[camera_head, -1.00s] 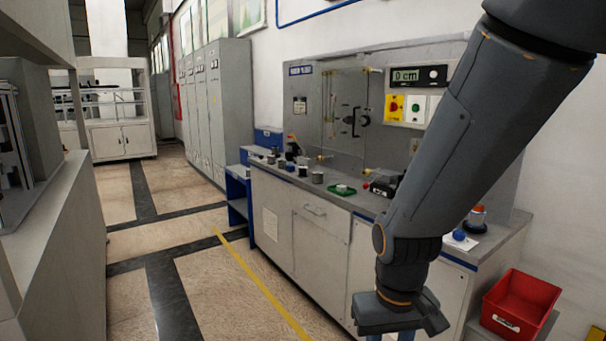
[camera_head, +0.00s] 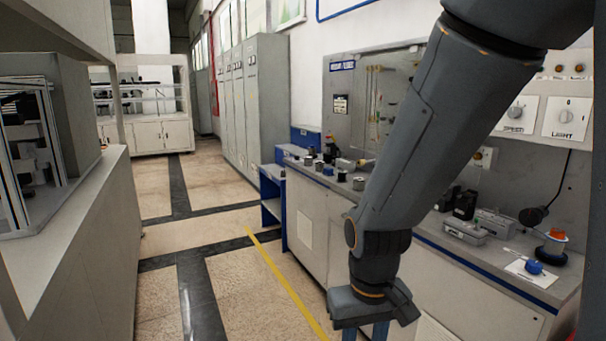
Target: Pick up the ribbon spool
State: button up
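My gripper (camera_head: 372,308) hangs at the end of my arm at the bottom centre, pointing down in front of the workbench. Its lower end is cut off by the frame edge, so I cannot tell whether it is open or shut. A spool-like item with an orange top and white band (camera_head: 553,246) stands on a dark base at the bench's right end. I cannot tell for sure whether it is the ribbon spool. Small dark and metallic cylinders (camera_head: 343,176) stand on the bench's far left end; they are too small to identify.
The workbench (camera_head: 470,272) runs along the right wall. A blue knob-like item (camera_head: 534,267) lies on white paper near its right end, with grey and black devices (camera_head: 465,229) left of it. A grey counter (camera_head: 70,240) bounds the left. The floor aisle (camera_head: 225,262) between is clear.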

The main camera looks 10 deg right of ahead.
aim_at(342, 173)
jog(key=u, duration=0.35)
jog(key=i, duration=1.75)
jog(key=z, duration=0.5)
jog(key=i, duration=1.4)
jog(key=z, duration=0.6)
